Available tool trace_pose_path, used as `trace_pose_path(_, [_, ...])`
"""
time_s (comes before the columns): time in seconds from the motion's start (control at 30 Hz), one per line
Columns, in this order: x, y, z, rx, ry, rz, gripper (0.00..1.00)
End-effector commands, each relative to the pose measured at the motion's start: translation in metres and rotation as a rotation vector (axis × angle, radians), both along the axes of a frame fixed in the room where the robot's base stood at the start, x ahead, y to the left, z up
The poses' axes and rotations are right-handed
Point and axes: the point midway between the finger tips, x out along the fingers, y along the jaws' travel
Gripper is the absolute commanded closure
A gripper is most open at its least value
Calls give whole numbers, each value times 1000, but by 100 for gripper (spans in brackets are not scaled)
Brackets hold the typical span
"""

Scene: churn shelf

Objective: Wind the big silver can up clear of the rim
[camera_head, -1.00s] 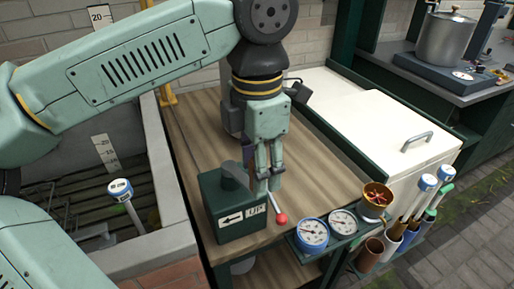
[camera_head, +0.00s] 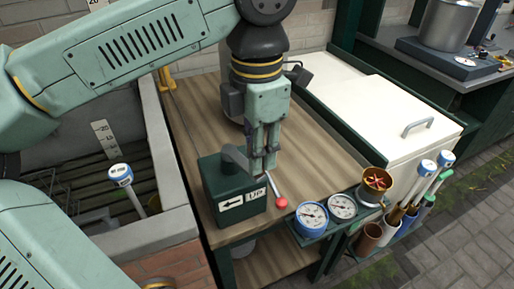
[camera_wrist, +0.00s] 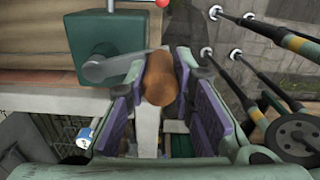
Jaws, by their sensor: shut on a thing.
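A dark green winch box (camera_head: 233,190) with an arrow and "UP" label stands on the wooden bench. Its grey crank arm (camera_wrist: 118,66) reaches from the box to a brown wooden crank handle (camera_wrist: 159,78). My gripper (camera_head: 262,165) points down beside the box. In the wrist view my gripper (camera_wrist: 160,105) has its pads on either side of the handle, shut on it. A silver can-like pot (camera_head: 449,24) stands at the top right.
A lever with a red knob (camera_head: 281,202) sticks out at the box's front. Two dials (camera_head: 313,216) and a copper cup (camera_head: 375,182) sit at the bench's front right. A walled tank (camera_head: 160,228) with a scale is at left. A white chest (camera_head: 375,105) stands right.

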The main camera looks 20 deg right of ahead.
Motion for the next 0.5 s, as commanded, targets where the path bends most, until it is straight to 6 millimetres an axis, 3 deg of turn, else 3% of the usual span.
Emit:
trace_pose_path(0.17, [1, 6, 0, -1, 1, 2, 100])
trace_pose_path(0.5, [8, 64, 0, 0, -4, 10, 100])
